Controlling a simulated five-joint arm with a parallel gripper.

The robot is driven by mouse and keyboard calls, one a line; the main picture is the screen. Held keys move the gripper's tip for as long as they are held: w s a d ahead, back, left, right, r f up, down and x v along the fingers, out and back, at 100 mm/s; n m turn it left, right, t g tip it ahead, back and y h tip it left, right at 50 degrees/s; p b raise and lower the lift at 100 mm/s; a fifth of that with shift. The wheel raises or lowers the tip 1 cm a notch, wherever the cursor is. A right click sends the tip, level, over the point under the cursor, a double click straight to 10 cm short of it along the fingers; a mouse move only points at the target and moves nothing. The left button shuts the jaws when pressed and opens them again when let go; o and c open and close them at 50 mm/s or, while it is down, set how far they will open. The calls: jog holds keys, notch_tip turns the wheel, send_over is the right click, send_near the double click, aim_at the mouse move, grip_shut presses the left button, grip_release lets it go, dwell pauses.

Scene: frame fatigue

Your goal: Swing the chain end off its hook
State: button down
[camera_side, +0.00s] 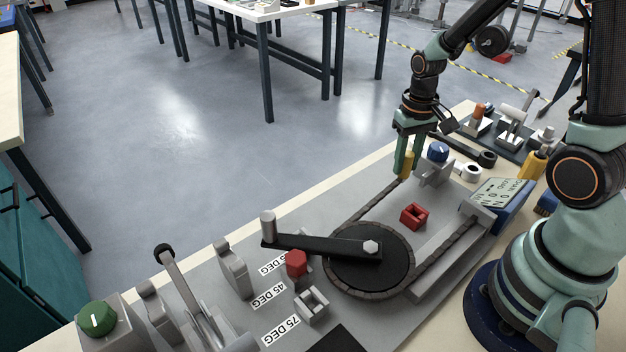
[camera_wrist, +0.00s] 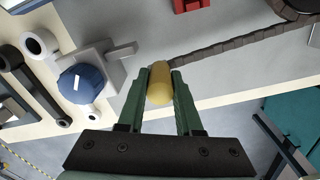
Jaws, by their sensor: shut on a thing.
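My gripper (camera_side: 405,172) is shut on the yellow grip (camera_wrist: 160,84) at the chain end, which also shows in the side view (camera_side: 406,163). The dark chain (camera_side: 375,200) runs from there to the round black wheel (camera_side: 350,270), wraps around it and returns along a grey rail. In the wrist view the chain (camera_wrist: 225,48) leads off to the upper right. A grey bracket (camera_wrist: 108,68) with a blue knob (camera_wrist: 82,84) stands just left of the fingers, its prong pointing toward the grip. I cannot tell whether the chain end touches this bracket.
A black crank arm (camera_side: 320,245) lies over the wheel. A red block (camera_side: 414,215) sits inside the chain loop. A red knob (camera_side: 296,263), grey levers and a green knob (camera_side: 96,318) stand at the front left. A display (camera_side: 502,192) stands right.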

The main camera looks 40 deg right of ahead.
jog(key=w+n, duration=0.1)
jog(key=w, duration=0.1)
jog(key=w+a+n, duration=0.1)
jog(key=w, duration=0.1)
jog(key=w+a+n, duration=0.1)
jog(key=w+n, duration=0.1)
jog(key=w, duration=0.1)
jog(key=shift+w+a+r+n, duration=0.1)
jog(key=shift+w+a+n, duration=0.15)
jog(key=shift+w, duration=0.25)
jog(key=shift+w+a+n, duration=0.2)
jog(key=shift+w+n, duration=0.05)
jog(key=shift+w, duration=0.2)
jog(key=c, duration=0.6)
grip_release()
jog(key=shift+s, duration=0.1)
notch_tip(320, 180, up, 12)
